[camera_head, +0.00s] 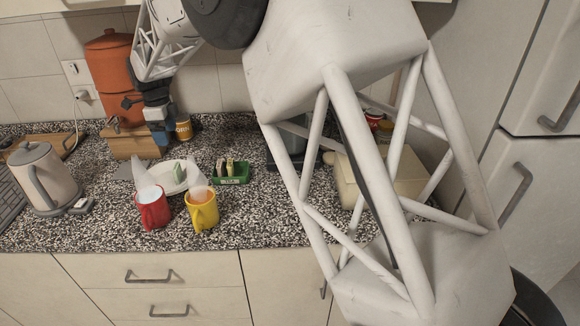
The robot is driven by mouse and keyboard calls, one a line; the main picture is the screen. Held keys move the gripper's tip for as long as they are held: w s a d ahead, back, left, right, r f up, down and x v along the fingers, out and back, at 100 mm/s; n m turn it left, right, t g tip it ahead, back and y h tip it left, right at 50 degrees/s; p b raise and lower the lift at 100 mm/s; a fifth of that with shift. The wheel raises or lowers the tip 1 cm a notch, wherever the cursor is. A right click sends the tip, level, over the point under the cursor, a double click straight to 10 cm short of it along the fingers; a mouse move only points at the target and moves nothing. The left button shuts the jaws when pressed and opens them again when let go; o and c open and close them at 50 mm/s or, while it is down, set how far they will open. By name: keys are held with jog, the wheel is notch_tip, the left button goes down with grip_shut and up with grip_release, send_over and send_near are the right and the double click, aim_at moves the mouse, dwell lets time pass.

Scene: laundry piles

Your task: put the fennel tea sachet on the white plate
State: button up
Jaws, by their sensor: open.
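The white plate (163,174) lies on the speckled counter behind two mugs. A small green and white sachet (179,171) rests on the plate, tilted; its label is too small to read. A green tea box (231,179) stands right of the plate with several sachets upright in it; I cannot tell which is fennel. My gripper (161,139) is open, behind and above the plate, apart from the sachet and the tea box. Its fingers are small and partly unclear here.
A red mug (153,212) and a yellow mug (202,215) stand in front of the plate. A grey kettle (37,176) is at the left, an orange dispenser (108,75) on a wooden stand behind, and a small tin (183,127) near my gripper. My own arm hides much of the right side.

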jog(key=shift+d, duration=0.1)
jog(key=s+d+r+n, duration=0.3)
jog(key=s+d+r, duration=0.15)
jog(key=d, duration=0.55)
jog(key=s+d+r+n+t, duration=0.1)
jog(key=s+d+r+n, duration=0.2)
jog(key=s+d, duration=0.5)
jog(key=s+d+r+n, duration=0.2)
jog(key=s+d+r, duration=0.1)
jog(key=d, duration=1)
jog(key=s+d+f+n, duration=0.2)
jog(key=s+d, duration=0.4)
jog(key=s, duration=0.3)
jog(key=s+d+f+n+t, duration=0.1)
jog(key=s+d+n, duration=0.3)
jog(key=s, duration=0.5)
jog(key=s+d+f+n, duration=0.2)
jog(key=s+d+n, duration=0.1)
jog(key=s+d, duration=0.5)
jog(key=shift+s+f+n+t, duration=0.3)
jog(key=shift+s+f+n, duration=0.1)
jog(key=shift+s, duration=0.6)
